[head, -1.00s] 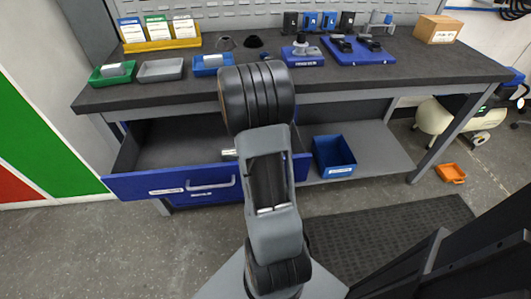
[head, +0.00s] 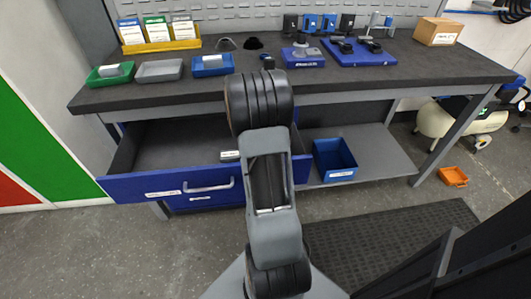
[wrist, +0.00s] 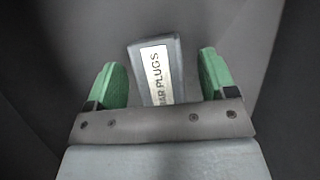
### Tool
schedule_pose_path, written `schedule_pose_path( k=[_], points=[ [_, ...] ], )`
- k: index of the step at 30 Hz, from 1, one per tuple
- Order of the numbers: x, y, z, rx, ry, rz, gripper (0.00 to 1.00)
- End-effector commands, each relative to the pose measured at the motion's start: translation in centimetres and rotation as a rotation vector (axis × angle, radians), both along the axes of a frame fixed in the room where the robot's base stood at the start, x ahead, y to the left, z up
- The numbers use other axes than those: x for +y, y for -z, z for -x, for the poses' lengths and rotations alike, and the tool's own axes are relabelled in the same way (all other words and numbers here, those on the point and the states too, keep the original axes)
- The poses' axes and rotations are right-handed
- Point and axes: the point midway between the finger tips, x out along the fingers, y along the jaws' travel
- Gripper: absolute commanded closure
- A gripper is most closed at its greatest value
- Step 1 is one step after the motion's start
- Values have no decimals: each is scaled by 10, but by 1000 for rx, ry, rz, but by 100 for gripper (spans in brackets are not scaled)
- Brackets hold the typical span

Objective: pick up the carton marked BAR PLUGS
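The BAR PLUGS carton, a small grey box with a white label (wrist: 155,75), lies between the two green fingers of my gripper (wrist: 158,62) in the wrist view. The fingers are open, with a gap on each side of it. In the head view a small pale-labelled carton (head: 229,156) sits inside the open blue drawer (head: 165,187) near its front right, partly beside my arm. My arm hides the gripper in the head view. The wrist view shows grey drawer surfaces around the carton.
The dark worktop (head: 150,95) overhangs the drawer. On it stand small trays, a yellow rack (head: 160,45), blue fixtures (head: 360,52) and a cardboard box (head: 437,31). A blue bin (head: 334,160) sits on the lower shelf right of my arm. The drawer's left part is empty.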

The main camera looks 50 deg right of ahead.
Motion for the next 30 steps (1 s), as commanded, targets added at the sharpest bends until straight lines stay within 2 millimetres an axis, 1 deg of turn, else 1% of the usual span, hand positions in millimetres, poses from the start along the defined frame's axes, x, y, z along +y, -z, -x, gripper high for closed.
schedule_pose_path(
  k=[1, 2, 15, 18, 23, 26, 29, 30],
  points=[
    [0, 0, 0, 0, 0, 0, 26],
    [0, 0, 0, 0, 0, 0, 29],
    [0, 0, 0, 0, 0, 0, 71],
    [0, -1, 0, -1, 0, 1, 79],
    [0, -1, 0, 0, 0, 0, 79],
    [0, -5, 0, -1, 1, 1, 79],
    [0, -16, -1, -3, 0, 1, 79],
    [0, -23, -1, -3, 0, 1, 79]
  ],
)
